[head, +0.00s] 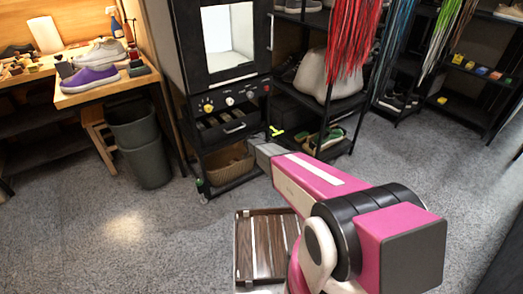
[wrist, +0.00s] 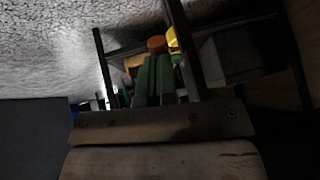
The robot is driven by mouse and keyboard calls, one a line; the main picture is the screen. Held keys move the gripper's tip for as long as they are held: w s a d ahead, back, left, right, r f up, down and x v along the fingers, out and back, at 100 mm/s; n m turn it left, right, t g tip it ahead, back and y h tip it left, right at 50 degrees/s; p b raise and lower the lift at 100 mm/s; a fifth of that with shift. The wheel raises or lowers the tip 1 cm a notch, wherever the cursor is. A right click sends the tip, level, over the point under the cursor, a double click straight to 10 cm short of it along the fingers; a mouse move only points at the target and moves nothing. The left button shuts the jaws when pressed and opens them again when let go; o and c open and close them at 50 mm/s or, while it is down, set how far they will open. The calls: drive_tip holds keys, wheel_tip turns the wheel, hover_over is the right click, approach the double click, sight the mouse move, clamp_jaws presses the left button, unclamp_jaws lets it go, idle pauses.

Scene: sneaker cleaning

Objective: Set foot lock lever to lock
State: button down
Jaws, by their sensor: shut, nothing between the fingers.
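My gripper shows in the wrist view as two green fingers (wrist: 157,78) side by side, shut and empty. In the head view my arm reaches toward the lower right side of the black cabinet (head: 222,75); a bright yellow-green piece (head: 277,131) shows just beyond the wrist, and I cannot tell whether it is part of my gripper. I cannot clearly make out the foot lock lever. A small green item (head: 202,188) sits at the cabinet's lower left front corner, too small to identify. In the wrist view, an orange piece (wrist: 157,43) and a yellow piece (wrist: 172,38) appear beyond the fingers.
A shoe rack (head: 322,115) stands right of the cabinet, with red laces (head: 352,40) hanging in front. A grey bin (head: 141,140) and a wooden workbench (head: 100,93) stand left. A slatted wooden platform (head: 262,245) lies near my arm. Carpet at lower left is clear.

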drive_tip(key=f+h, duration=0.1)
drive_tip(key=t+h, duration=0.1)
drive_tip(key=f, duration=0.1)
drive_tip(key=shift+w+d+f+t+h, duration=0.3)
drive_tip(key=shift+d+t+h, duration=0.05)
drive_tip(key=shift+t+h, duration=0.05)
drive_tip(key=shift+w+d+f+n+t+h, duration=0.15)
drive_tip(key=shift+d+f+n+t+h, duration=0.1)
drive_tip(key=shift+f+t+h, duration=0.25)
drive_tip(key=shift+w+d+f+n+t+h, duration=0.2)
drive_tip(key=shift+f+t+h, duration=0.1)
drive_tip(key=shift+h, duration=0.4)
drive_tip(key=d+t+h, duration=0.1)
drive_tip(key=w+d+f+t+h, duration=0.1)
drive_tip(key=shift+w+d+f+h, duration=0.1)
drive_tip(key=shift+d+f+h, duration=0.2)
drive_tip(key=shift+h, duration=0.1)
drive_tip(key=shift+w+d+f, duration=0.1)
